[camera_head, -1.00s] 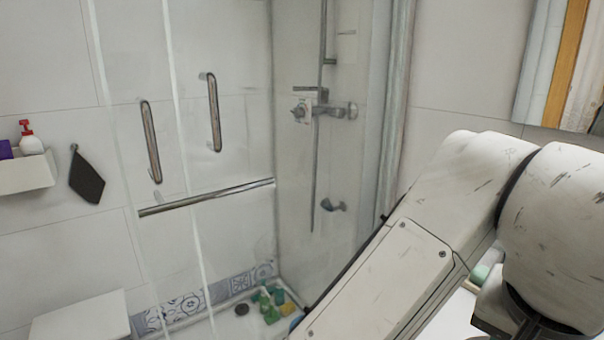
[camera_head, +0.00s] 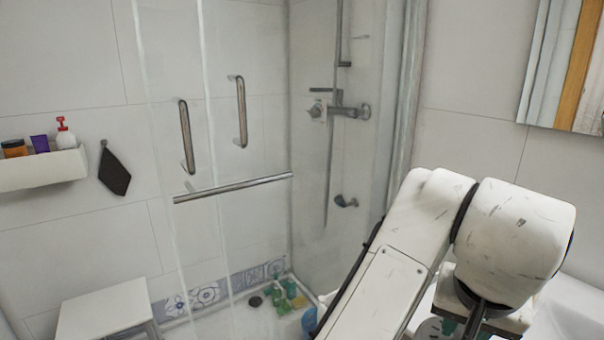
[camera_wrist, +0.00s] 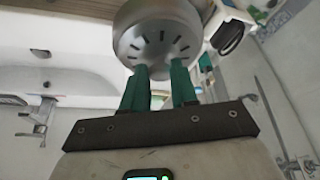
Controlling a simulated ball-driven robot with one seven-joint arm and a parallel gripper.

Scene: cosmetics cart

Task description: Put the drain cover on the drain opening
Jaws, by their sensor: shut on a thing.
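The drain cover (camera_wrist: 158,36) is a round grey metal disc with dark slots. It shows at the top middle of the wrist view. My gripper (camera_wrist: 160,76) has green fingers, which are shut on the near edge of the cover. A dark round spot that looks like the drain opening (camera_head: 255,301) lies on the white shower floor in the head view, behind the glass. My arm is at the right of the head view, well apart from that spot, and its end is cut off at the bottom edge.
Glass shower panels with metal handles (camera_head: 187,138) and a towel bar (camera_head: 233,187) stand in front. A white stool (camera_head: 104,309) is at lower left. A white basin (camera_head: 570,310) is at lower right.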

